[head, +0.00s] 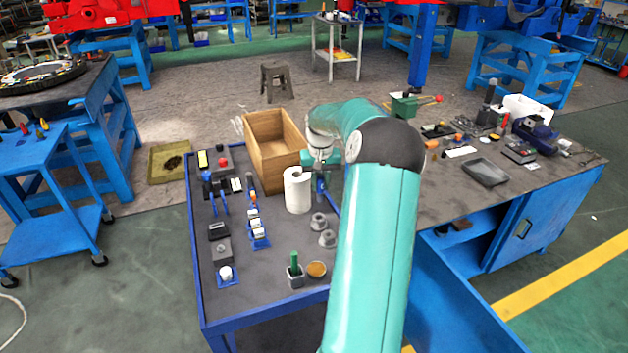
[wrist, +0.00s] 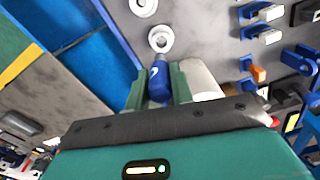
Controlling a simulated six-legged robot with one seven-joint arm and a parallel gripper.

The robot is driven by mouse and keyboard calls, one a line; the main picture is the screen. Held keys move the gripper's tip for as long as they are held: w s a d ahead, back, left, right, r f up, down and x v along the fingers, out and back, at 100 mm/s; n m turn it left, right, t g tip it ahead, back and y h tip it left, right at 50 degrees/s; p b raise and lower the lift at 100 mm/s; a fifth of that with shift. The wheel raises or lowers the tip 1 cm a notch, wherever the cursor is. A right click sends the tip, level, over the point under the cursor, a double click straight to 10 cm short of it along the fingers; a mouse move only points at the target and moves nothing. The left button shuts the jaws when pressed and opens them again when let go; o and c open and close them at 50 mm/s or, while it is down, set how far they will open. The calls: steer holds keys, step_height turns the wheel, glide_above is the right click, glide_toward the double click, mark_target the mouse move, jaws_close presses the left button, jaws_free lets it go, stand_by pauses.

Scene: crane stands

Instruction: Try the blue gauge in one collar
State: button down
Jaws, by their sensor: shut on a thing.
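My gripper (wrist: 158,80) is shut on the blue gauge (wrist: 159,88), which sits between its two green fingers in the wrist view. A second collar (wrist: 143,5) is cut off at the top edge. In the head view the two grey collars (head: 318,221) and (head: 327,238) stand on the table near its right edge. There my gripper (head: 321,178) is partly hidden by my arm, just behind the collars.
A white paper roll (head: 297,190) stands close left of my gripper. An open wooden box (head: 270,150) is behind it. A green-handled piece (head: 294,264) in a grey block and a round brown-topped dish (head: 316,269) are in front. Blue racks (head: 258,235) stand left.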

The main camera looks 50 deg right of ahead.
mark_target(319, 192)
steer(key=shift+w+a+f, duration=0.1)
steer(key=shift+w+a, duration=0.05)
steer(key=shift+w, duration=0.2)
steer(key=shift+s, duration=0.3)
steer(key=shift+w, duration=0.2)
steer(key=shift+s+f, duration=0.3)
steer(key=shift+f, duration=0.1)
steer(key=shift+w+f, duration=0.15)
steer(key=shift+f, duration=2.3)
steer(key=shift+f, duration=1.65)
